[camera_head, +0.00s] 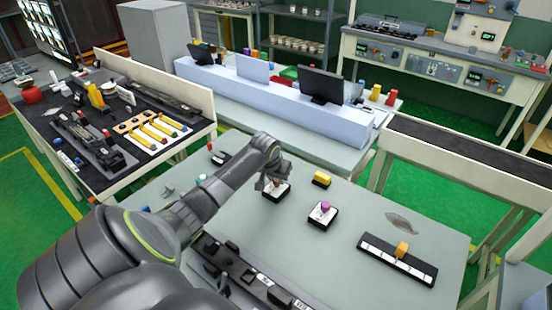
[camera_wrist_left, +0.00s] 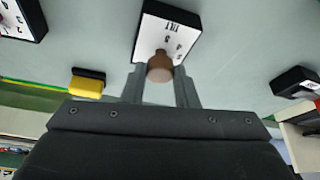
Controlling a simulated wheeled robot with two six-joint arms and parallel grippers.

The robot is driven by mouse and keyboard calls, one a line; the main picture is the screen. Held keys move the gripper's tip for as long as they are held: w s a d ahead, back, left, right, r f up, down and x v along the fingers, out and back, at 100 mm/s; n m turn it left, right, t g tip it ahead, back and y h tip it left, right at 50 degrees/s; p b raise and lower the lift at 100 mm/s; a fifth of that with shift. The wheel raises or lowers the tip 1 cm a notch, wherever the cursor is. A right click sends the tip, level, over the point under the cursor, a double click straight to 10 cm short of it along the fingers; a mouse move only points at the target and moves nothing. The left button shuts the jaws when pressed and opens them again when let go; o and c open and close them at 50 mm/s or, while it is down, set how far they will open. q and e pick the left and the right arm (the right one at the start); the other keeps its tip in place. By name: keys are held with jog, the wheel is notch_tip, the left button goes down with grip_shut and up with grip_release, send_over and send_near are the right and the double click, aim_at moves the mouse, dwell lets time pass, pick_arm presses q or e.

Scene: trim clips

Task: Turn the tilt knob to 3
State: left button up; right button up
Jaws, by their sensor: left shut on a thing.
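The tilt knob (camera_wrist_left: 160,68) is a brown round knob on a small white dial plate (camera_wrist_left: 168,30) with a dark edge, marked TILT and with several numbers. In the head view the plate (camera_head: 272,196) lies on the grey table, partly covered by my gripper. My left gripper (camera_wrist_left: 160,88) is shut on the knob, one finger on each side; it also shows in the head view (camera_head: 274,183). My right gripper is not in view.
A second dial with a purple knob (camera_head: 324,208) sits to the right. A yellow block (camera_head: 321,178) lies behind it. A black-and-white slider strip with an orange handle (camera_head: 402,249) is farther right. A long dark rail (camera_head: 245,273) lies in front. Bare table lies between them.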

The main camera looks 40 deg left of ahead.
pick_arm(q)
jog(key=o, duration=1)
jog(key=b+v, duration=0.2)
jog(key=v, duration=1.5)
jog(key=shift+s+d+r, duration=0.1)
jog(key=shift+r, duration=0.15)
